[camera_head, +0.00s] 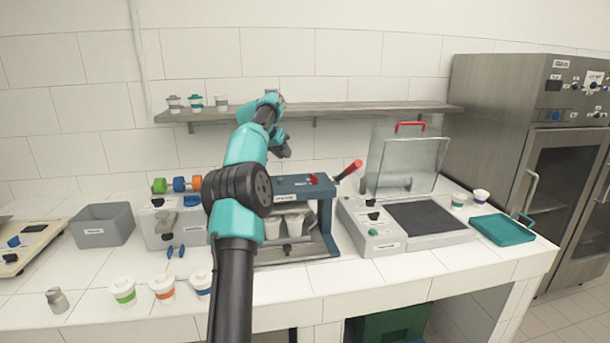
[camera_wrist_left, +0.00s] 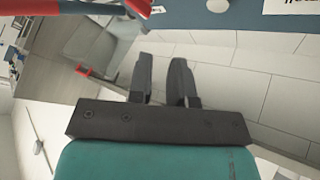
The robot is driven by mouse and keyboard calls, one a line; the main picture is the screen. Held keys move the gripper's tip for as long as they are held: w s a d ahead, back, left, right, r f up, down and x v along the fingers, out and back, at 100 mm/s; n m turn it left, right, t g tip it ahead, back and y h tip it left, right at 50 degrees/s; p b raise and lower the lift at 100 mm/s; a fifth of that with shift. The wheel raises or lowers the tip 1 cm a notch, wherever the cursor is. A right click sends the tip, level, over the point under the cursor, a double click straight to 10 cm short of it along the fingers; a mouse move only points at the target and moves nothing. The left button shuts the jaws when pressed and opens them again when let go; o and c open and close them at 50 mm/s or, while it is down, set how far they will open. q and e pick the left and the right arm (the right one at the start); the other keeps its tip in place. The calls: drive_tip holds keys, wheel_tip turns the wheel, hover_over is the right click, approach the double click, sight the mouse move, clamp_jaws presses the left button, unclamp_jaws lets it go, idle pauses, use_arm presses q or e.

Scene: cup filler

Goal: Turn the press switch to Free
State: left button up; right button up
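The dark blue press (camera_head: 291,187) stands on the counter, partly hidden behind my left arm. A small red part, perhaps the switch (camera_head: 313,178), sits on its top; its setting cannot be read. A red-handled lever (camera_head: 350,169) slants up to the right. My left gripper (camera_head: 284,150) hangs above the press, apart from it. In the left wrist view, its two dark fingers (camera_wrist_left: 163,62) are apart with nothing between them. The blue press surface (camera_wrist_left: 200,18) shows there at the top, with a red part (camera_wrist_left: 140,6) and a cut-off white label (camera_wrist_left: 290,5). My right gripper is not seen.
Two pale cups (camera_head: 294,225) stand inside the press. A sealing station (camera_head: 372,222) with a raised clear lid (camera_head: 405,160) is to the right. A shelf (camera_head: 350,108) runs behind. Lidded cups (camera_head: 162,287) line the front counter; a grey bin (camera_head: 103,224) is left.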

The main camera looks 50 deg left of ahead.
use_arm(q)
drive_tip(key=n, duration=0.1)
drive_tip(key=n+y, duration=0.1)
drive_tip(key=n, duration=0.1)
drive_tip(key=shift+d+f, duration=0.35)
drive_tip(key=shift+f, duration=0.05)
drive_tip(key=shift+c, duration=1.4)
drive_tip(key=shift+d+f+n+g+y, duration=0.2)
drive_tip(key=shift+d+n+g+y, duration=0.1)
drive_tip(key=shift+n, duration=0.5)
clamp_jaws()
drive_tip(key=d+n, duration=0.1)
drive_tip(key=n, duration=0.1)
drive_tip(key=d+f+n+y, duration=0.1)
drive_tip(key=n, duration=0.1)
drive_tip(key=shift+s+n, duration=0.15)
drive_tip(key=shift+n, duration=0.15)
drive_tip(key=shift+f, duration=0.1)
